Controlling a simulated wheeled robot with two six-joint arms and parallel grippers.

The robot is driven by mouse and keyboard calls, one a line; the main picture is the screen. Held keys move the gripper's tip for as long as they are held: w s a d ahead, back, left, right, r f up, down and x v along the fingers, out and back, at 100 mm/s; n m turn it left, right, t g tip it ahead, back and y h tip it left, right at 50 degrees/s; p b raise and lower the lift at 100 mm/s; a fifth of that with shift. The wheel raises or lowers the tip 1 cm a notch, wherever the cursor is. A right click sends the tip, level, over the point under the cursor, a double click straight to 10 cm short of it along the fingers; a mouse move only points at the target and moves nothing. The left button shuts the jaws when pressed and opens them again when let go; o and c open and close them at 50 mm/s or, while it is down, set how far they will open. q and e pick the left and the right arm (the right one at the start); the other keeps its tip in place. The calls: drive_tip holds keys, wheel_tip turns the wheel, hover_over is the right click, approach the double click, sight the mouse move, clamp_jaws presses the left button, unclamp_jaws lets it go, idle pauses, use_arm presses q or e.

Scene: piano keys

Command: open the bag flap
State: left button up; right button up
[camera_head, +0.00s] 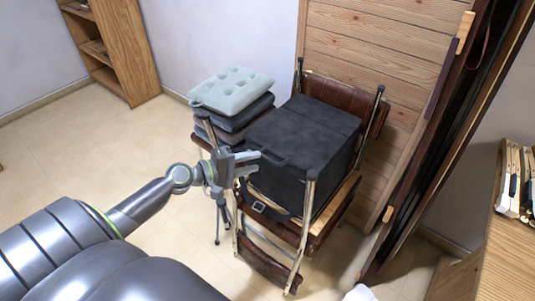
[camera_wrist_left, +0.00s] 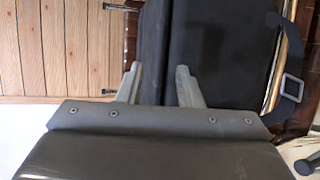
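A black box-shaped bag (camera_head: 304,142) sits on a chair of brown leather and metal posts. Its flat top flap looks closed, with a seam across it. A dark strap with a metal buckle (camera_head: 258,206) hangs at the bag's front left, and the buckle also shows at the right of the left wrist view (camera_wrist_left: 293,88). My left gripper (camera_head: 255,162) is at the bag's left front edge. In the left wrist view its two fingers (camera_wrist_left: 160,85) are apart with only the bag's dark surface behind them. Whether they touch the bag is unclear. My right gripper is not in view.
Grey cushions (camera_head: 232,92) are stacked left of the bag. A wood-panelled wall (camera_head: 372,45) stands close behind the chair. A wooden shelf (camera_head: 118,45) stands at the back left. Piano keys (camera_head: 515,180) show at the right edge. The floor at left is clear.

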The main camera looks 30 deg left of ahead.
sight(267, 157)
use_arm(q)
drive_tip(key=x, duration=0.6)
drive_tip(key=shift+p, duration=0.35)
drive_tip(key=shift+s, duration=0.1)
clamp_jaws()
drive_tip(key=shift+r, duration=0.1)
